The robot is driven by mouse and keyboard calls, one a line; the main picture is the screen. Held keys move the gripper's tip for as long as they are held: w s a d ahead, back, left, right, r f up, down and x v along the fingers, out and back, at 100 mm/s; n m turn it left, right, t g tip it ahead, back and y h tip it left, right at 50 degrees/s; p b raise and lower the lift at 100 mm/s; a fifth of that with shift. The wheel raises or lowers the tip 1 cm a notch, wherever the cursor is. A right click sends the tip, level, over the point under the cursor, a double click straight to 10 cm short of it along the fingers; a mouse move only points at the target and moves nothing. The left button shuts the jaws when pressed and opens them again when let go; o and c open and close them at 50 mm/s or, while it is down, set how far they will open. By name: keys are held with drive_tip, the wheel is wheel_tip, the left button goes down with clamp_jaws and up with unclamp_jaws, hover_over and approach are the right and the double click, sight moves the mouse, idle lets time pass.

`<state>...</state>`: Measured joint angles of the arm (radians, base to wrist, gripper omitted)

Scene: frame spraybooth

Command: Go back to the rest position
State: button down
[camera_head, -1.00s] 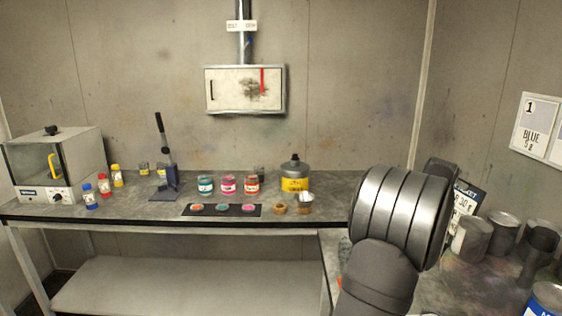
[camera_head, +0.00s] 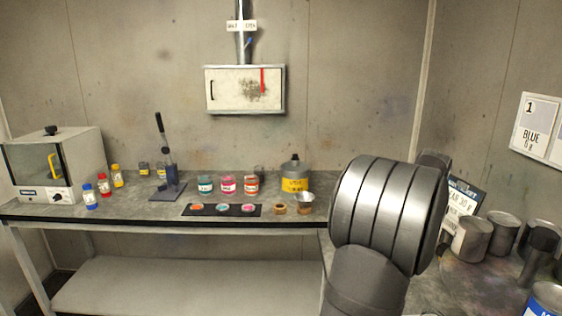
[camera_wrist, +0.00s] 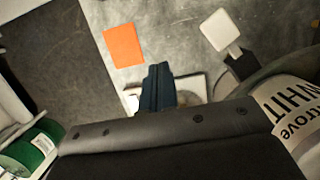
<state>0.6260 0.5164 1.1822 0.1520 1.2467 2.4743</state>
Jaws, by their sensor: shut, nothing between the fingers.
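My gripper (camera_wrist: 157,88) shows in the wrist view as dark fingers closed together, with nothing between them. It hangs above a grey worktop (camera_wrist: 75,45). A white, flat object (camera_wrist: 190,88) lies partly hidden behind the fingers, and I cannot tell whether they touch it. In the head view my own arm blocks part of the right-hand bench, and the fingers do not show there.
Near the gripper are an orange square (camera_wrist: 124,45), a white square-topped item (camera_wrist: 220,30), a white-labelled can (camera_wrist: 295,110) and a green-labelled can (camera_wrist: 28,150). Several grey cans (camera_head: 472,240) stand right of my arm. The back bench (camera_head: 120,215) holds jars and bottles.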

wheel_tip(320, 180, up, 7)
drive_tip(key=a, duration=0.2)
drive_tip(key=w+d+f, duration=0.3)
drive_tip(key=d+f, duration=0.3)
drive_tip(key=f, duration=0.4)
drive_tip(key=s+a, duration=0.5)
drive_tip(key=s, duration=0.8)
drive_tip(key=s+a, duration=0.4)
drive_tip(key=s, duration=0.9)
drive_tip(key=shift+a, duration=0.4)
drive_tip(key=shift+r, duration=0.1)
